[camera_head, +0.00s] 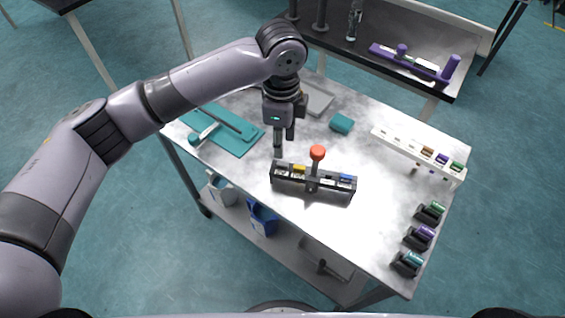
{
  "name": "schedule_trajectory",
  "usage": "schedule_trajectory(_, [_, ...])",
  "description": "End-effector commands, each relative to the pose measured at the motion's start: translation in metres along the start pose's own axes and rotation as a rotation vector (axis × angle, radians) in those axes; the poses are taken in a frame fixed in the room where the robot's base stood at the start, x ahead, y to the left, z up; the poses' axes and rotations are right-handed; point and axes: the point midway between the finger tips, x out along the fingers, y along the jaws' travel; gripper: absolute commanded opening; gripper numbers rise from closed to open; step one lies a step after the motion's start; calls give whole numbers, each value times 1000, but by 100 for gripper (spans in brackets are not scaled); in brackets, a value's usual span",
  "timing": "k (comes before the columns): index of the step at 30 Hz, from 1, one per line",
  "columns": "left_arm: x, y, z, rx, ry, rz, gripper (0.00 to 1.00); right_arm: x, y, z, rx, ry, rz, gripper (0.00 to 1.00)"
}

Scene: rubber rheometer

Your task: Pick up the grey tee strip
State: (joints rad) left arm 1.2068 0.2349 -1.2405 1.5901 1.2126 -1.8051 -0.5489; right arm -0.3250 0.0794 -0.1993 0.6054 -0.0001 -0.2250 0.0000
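A dark grey slotted strip (337,188), which looks like the grey tee strip, lies near the middle of the metal table. It holds small pieces with yellow, white and blue tops. A post rises from its middle, topped by a red ball (317,152). My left gripper (284,146) points down above the table, just behind and left of the strip's left end. Its fingers look apart, with nothing seen between them, and it does not appear to touch the strip. My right gripper is not in view.
A teal tray (236,146) lies on the left of the metal table (370,225). A teal block (341,123) and a grey tray (318,100) lie behind the strip. A white rack (405,148) and several small dark holders (418,237) stand right. Bare tabletop surrounds the strip.

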Motion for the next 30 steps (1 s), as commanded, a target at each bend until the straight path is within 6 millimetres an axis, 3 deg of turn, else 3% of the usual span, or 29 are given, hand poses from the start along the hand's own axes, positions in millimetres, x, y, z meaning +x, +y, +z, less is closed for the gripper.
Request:
schedule_trajectory(6, [22, 0, 0, -1, -1, 0, 33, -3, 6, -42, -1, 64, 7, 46])
schedule_trajectory(8, [24, 0, 0, 0, 0, 0, 33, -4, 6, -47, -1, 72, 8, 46])
schedule_trajectory(19, [71, 7, -3, -1, -1, 0, 33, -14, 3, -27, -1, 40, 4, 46])
schedule_trajectory(27, [75, 7, -4, 0, 0, -1, 33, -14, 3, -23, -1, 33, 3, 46])
schedule_trajectory(30, [75, 7, -4, 0, 0, -1, 28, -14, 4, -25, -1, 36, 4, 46])
